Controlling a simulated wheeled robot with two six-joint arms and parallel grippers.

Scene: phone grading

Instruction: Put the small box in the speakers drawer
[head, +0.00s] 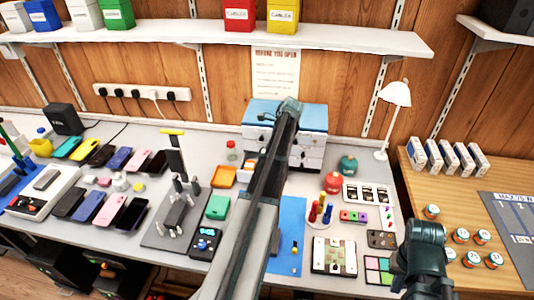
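The drawer cabinet (312,141) stands at the back of the bench, with a blue top and white drawer fronts. Its labels are too small to read, so I cannot tell which drawer is for speakers. My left arm reaches across the bench to the cabinet; its end (289,108) overlaps the cabinet, and the fingers are hidden. My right gripper (424,262) is at the lower right near the bench's front edge, seen from above; its fingers do not show clearly. Small box-like things include a green box (217,207) and an orange tray (222,176); I cannot tell which is the small box.
Phones (125,213) lie at left beside a grey repair stand (175,215). A blue mat (290,240), screwdrivers (320,210) and parts trays (334,256) crowd the middle. A lamp (396,94) stands behind. A wooden table (455,205) is at right, a shelf (330,37) above.

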